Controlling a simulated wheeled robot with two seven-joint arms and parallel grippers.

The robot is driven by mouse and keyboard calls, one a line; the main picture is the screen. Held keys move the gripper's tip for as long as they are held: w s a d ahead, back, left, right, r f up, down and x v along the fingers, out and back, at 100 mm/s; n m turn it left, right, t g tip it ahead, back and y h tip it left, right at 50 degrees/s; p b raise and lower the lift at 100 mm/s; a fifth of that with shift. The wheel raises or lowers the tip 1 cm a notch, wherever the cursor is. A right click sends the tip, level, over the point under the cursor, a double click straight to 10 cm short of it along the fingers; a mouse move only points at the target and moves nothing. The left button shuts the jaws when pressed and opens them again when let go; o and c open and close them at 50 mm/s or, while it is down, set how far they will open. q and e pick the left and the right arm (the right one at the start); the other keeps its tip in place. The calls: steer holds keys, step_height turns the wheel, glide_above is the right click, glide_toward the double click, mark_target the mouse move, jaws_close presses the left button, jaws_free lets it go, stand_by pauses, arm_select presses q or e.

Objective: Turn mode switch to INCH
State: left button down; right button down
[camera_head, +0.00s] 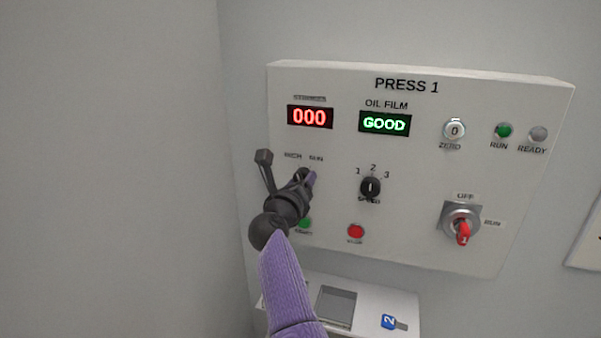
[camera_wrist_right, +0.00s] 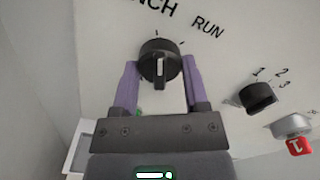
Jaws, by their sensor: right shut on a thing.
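The mode switch is a round black knob (camera_wrist_right: 160,60) with a white mark on its face, below the INCH and RUN lettering in the right wrist view. I cannot tell which label it points at. In the head view the knob (camera_head: 303,172) is mostly hidden by my right gripper (camera_head: 309,178), at the panel's left under the small lettering. My right gripper is shut on the knob, with one purple finger on each side of it. My left gripper is not in view.
A speed knob (camera_head: 370,187) is right of the mode switch. A green button (camera_head: 305,223) and red button (camera_head: 355,231) sit below. A red-handled OFF/RUN switch (camera_head: 463,231) is at the right.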

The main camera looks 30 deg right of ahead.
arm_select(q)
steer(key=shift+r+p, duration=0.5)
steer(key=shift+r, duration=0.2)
arm_select(e)
steer(key=shift+n, duration=0.7)
steer(key=shift+c, duration=0.5)
jaws_free()
